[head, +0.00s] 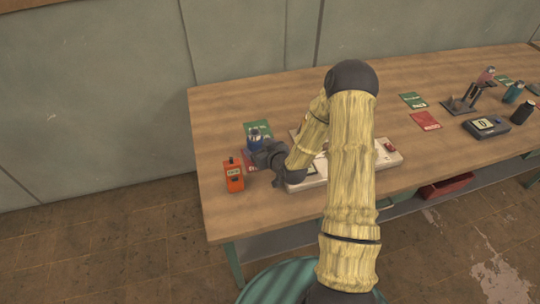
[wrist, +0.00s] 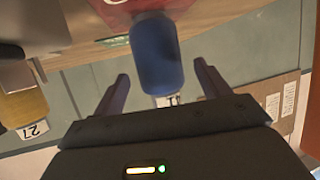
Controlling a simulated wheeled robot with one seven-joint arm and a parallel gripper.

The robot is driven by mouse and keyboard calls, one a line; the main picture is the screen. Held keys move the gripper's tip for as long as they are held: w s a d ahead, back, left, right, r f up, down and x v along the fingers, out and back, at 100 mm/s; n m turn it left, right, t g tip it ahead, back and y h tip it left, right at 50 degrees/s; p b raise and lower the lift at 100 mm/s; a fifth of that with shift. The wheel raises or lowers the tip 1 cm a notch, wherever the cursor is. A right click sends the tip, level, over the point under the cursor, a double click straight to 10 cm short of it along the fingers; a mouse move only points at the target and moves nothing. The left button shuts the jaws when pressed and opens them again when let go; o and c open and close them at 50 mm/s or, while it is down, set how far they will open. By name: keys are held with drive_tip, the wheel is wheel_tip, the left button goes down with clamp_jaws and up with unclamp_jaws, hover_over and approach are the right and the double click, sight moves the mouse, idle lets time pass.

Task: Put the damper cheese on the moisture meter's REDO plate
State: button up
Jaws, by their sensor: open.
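A blue cylinder (wrist: 157,52), probably one of the cheeses, stands by the left end of the bench in the head view (head: 256,144). A white label with dark marks shows at its end in the wrist view. My gripper (wrist: 161,74) is open, with one finger on each side of the blue cylinder; I see no contact. A yellow piece (wrist: 22,105) labelled 27 is partly cut off at the wrist view's left edge. The orange device (head: 234,177), probably the moisture meter, stands near the bench's left front corner. A red plate (head: 249,162) lies behind it, partly hidden by my gripper.
A green plate (head: 257,128) lies behind the blue cylinder. A white tray (head: 311,180) is largely hidden by my arm. Farther right are a red card (head: 425,120), a green card (head: 413,100), a dark display device (head: 487,127) and bottles. The bench's (head: 225,112) back left is clear.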

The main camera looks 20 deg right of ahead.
drive_tip(key=b+v, duration=0.1)
drive_tip(key=v, duration=0.7)
drive_tip(key=shift+r, duration=0.1)
drive_tip(key=s+a+r+m+g+h, duration=0.1)
drive_tip(key=s+r+g, duration=0.4)
drive_tip(key=s, duration=0.4)
drive_tip(key=s+a+r+m+g+h, duration=0.1)
drive_tip(key=s+r+g, duration=0.4)
drive_tip(key=s, duration=0.5)
drive_tip(key=shift+s+a+m+g+h, duration=0.15)
drive_tip(key=shift+a+m+g+h, duration=0.3)
drive_tip(key=shift+h, duration=0.35)
drive_tip(key=shift+d, duration=0.1)
